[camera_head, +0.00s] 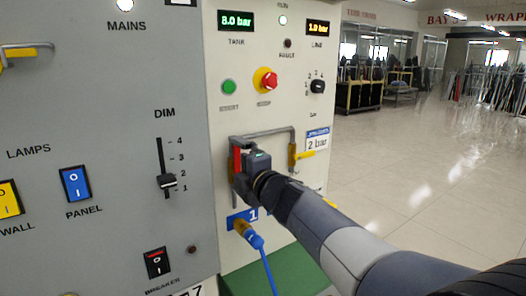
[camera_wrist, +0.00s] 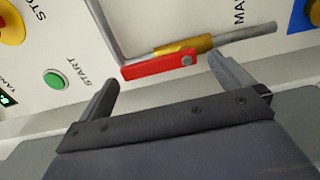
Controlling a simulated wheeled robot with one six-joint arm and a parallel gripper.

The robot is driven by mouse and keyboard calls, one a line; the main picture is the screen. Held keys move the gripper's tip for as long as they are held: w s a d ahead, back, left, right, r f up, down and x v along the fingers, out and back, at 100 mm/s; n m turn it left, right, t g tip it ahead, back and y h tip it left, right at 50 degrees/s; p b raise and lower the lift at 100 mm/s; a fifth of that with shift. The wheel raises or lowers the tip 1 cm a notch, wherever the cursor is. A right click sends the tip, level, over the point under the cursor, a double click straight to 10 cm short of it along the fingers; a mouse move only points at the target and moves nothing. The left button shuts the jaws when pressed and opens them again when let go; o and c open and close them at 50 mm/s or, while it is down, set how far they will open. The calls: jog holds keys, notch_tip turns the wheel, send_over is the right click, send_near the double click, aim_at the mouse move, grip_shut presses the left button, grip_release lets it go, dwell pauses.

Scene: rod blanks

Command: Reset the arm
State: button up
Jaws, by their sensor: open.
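My gripper (camera_wrist: 162,85) is open in the wrist view, with its two dark fingers spread apart. A red valve lever (camera_wrist: 158,66) on a brass valve body (camera_wrist: 185,46) lies just beyond the fingertips, roughly between them in the picture. I cannot tell whether a finger touches it. In the head view my arm (camera_head: 330,220) reaches up to the left and my gripper hides part of the red lever (camera_head: 237,160) and its pipe. The jaws themselves are mostly hidden there.
The pale panel has a green start button (camera_head: 229,87), a red stop knob (camera_head: 268,81) and a selector (camera_head: 317,86). A blue hose (camera_head: 262,252) hangs below. The floor (camera_head: 420,150) at right is open.

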jog(key=p+v, duration=0.1)
jog(key=v, duration=1)
jog(key=shift+m, duration=0.3)
jog(key=x, duration=1.1)
jog(key=shift+w+r, duration=0.1)
jog(key=shift+r, duration=0.1)
jog(key=shift+w+d+r+m+p, duration=0.1)
jog(key=shift+d+m+p, duration=0.15)
jog(key=shift+m+p, duration=0.3)
jog(key=shift+w+d+m+p, duration=0.1)
jog(key=shift+d+m+p, duration=0.2)
jog(key=shift+m, duration=0.35)
jog(key=f+m+p, duration=0.1)
jog(key=m+p, duration=0.3)
jog(key=m, duration=0.1)
jog(key=w+d+f+m+p, duration=0.1)
jog(key=m+p, duration=0.4)
jog(key=d+m+p, duration=0.1)
jog(key=m+p, duration=0.4)
jog(key=shift+w+d+f, duration=0.2)
jog(key=shift+w+f, duration=0.15)
jog(key=shift+f, duration=0.05)
jog(key=shift+s+f, duration=0.1)
jog(key=shift+f, duration=0.05)
